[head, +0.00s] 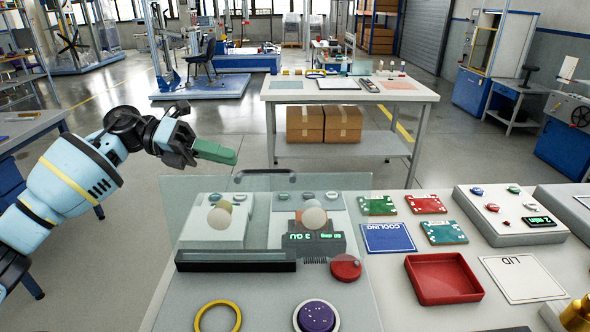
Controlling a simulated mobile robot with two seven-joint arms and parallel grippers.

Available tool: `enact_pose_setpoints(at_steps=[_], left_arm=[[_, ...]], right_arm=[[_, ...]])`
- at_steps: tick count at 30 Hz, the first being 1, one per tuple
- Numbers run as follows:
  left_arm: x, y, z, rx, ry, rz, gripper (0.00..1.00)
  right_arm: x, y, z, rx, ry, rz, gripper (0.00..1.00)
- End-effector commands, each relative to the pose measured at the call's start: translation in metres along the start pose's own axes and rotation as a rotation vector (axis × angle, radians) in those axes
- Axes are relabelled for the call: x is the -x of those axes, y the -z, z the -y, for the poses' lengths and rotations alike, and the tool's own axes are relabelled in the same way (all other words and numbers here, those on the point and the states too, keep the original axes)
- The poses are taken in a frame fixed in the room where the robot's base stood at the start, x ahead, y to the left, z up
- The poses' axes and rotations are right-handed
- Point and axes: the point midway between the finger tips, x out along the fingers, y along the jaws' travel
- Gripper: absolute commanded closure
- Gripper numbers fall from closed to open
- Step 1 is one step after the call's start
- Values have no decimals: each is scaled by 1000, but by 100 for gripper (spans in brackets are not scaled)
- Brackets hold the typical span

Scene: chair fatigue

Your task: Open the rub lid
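A clear glass lid (341,183) with a black handle (265,174) along its far edge covers the back of the rub unit on the near table. Behind the glass are pale blocks, round pale knobs and a dark display with green digits (318,242). Whether the lid lies fully down cannot be told. My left gripper (208,150) is above and left of the handle, apart from it, pointing right. A green finger-like piece shows at its tip; whether it is part of the gripper or held cannot be told. My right gripper is out of view.
A black bar (235,262), red knob (346,267), yellow ring (217,317) and purple button (317,317) are at the front. To the right are a red tray (443,278), a white LID sheet (524,279) and colored cards. A second table (348,91) stands behind.

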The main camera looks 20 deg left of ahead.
Motion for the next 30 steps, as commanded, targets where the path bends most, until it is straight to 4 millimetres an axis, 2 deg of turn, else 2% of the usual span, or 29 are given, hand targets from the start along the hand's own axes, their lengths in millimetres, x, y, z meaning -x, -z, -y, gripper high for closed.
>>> enact_pose_setpoints(at_steps=[4, 13, 17, 24, 30], left_arm=[[6, 12, 12, -86, 2, -94, 80], [3, 14, 15, -105, 6, -114, 80], [-11, 16, 16, -105, 7, -115, 80], [-46, 19, 17, -105, 7, -114, 80], [-66, 22, 16, -104, 5, -112, 80]], right_arm=[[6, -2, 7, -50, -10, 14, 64], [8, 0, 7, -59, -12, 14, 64], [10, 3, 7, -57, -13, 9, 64], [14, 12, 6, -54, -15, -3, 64], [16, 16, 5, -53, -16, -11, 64]])
